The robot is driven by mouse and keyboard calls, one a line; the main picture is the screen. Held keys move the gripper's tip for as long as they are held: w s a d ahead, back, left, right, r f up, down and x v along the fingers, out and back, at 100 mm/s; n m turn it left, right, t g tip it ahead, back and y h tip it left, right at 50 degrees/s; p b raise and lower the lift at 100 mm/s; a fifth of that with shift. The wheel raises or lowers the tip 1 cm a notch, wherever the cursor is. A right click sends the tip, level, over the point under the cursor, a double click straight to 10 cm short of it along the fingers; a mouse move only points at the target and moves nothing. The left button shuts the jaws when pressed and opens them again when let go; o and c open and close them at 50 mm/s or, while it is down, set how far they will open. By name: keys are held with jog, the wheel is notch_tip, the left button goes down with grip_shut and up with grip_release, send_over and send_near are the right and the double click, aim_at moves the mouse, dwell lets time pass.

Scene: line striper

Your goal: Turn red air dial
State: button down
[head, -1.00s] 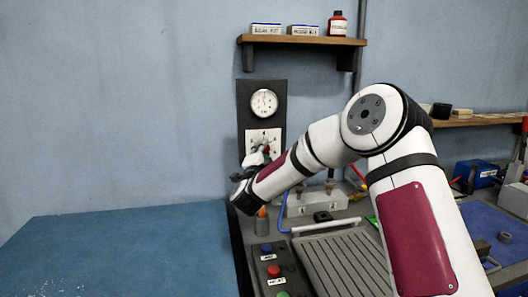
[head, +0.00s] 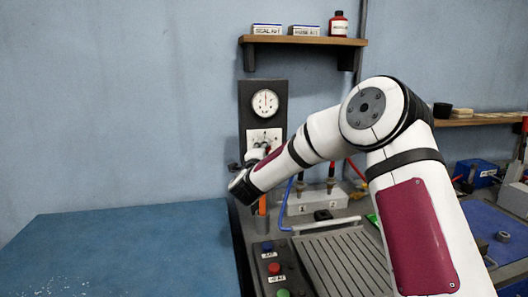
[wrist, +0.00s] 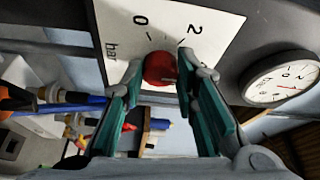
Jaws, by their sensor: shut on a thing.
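The red air dial (wrist: 160,69) is a round red knob on a white scale plate (wrist: 112,40) marked "bar", with 0 and 2 visible. In the wrist view my gripper (wrist: 161,72) has one teal-padded finger on each side of the knob, shut on it at the fingertips. In the head view my gripper (head: 257,154) is at the plate on the dark wall panel (head: 246,108), and the knob is mostly hidden by it. A round white gauge (head: 265,102) sits above the plate; it also shows in the wrist view (wrist: 284,82).
A wooden shelf (head: 300,40) with boxes and a red bottle (head: 338,24) hangs above the panel. Below are a white block with fittings (head: 318,201), a blue hose and a button box (head: 273,262). A blue surface (head: 130,250) at left is clear.

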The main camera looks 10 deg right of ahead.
jog(key=c, duration=1.2)
grip_release()
jog(key=shift+c, duration=0.2)
jog(key=v, duration=1.2)
